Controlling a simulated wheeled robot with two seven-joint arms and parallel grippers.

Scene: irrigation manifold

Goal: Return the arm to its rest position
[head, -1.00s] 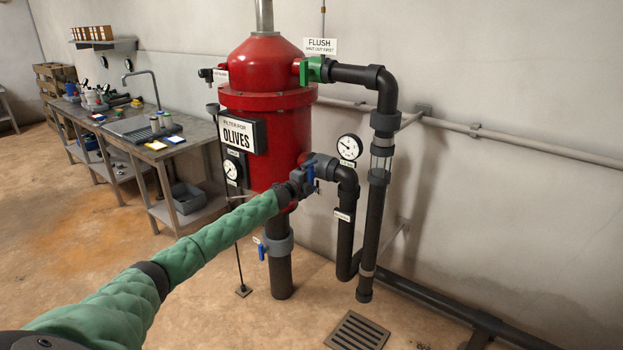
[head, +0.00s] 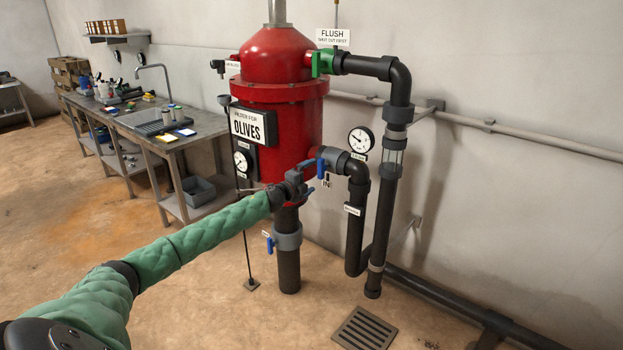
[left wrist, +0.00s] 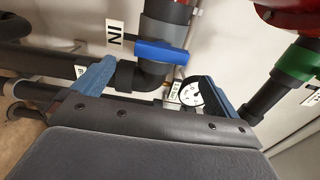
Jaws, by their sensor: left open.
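My left arm in its green sleeve reaches in from the lower left of the head view. My left gripper (head: 309,181) is at its end, just in front of the red filter tank (head: 283,65) and beside the inlet valve with the blue handle (head: 321,167). In the left wrist view the two blue-grey fingers of the gripper (left wrist: 155,87) are spread wide with nothing held between them. The blue handle (left wrist: 160,52) shows beyond them, apart from the fingers, near a tag reading "IN" (left wrist: 115,39). My right gripper is not in view.
A pressure gauge (head: 360,139) and black pipes (head: 358,220) stand right of the valve. A lower valve with a blue handle (head: 269,243) is beneath the gripper. A workbench (head: 180,138) stands at the back left.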

